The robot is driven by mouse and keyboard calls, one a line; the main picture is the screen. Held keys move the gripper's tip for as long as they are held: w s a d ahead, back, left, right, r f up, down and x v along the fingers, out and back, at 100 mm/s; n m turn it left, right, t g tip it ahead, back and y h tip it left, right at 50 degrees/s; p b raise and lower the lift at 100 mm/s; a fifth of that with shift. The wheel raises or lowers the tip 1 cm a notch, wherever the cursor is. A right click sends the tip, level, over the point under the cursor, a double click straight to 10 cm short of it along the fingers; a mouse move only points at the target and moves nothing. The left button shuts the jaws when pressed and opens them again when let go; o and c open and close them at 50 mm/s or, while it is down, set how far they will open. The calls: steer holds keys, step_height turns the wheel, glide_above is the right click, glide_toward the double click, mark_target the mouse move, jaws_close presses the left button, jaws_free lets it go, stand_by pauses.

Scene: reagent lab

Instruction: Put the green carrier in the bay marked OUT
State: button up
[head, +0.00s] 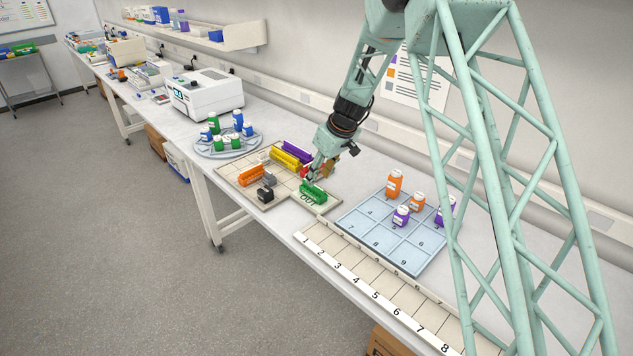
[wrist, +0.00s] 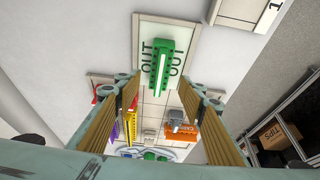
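The green carrier (head: 314,192) sits on the OUT bay (head: 309,202), a tile projecting from the front right of the beige grid board. In the wrist view the green carrier (wrist: 166,65) lies lengthwise between two OUT labels on the pale OUT bay (wrist: 190,38). It looks flat on the tile. My gripper (head: 311,179) is just behind and above the carrier. In the wrist view my gripper (wrist: 161,88) has its fingers wide apart, with clear gaps on both sides of the carrier and nothing held. The carrier's underside is hidden.
The grid board (head: 233,172) holds orange (head: 250,175), yellow (head: 286,160) and purple (head: 297,150) carriers, plus grey and black blocks. A red and orange item sits close by my gripper. A blue numbered tray (head: 374,228) with bottles stands right. A numbered strip (head: 362,282) runs along the front.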

steer(key=shift+v, duration=1.95)
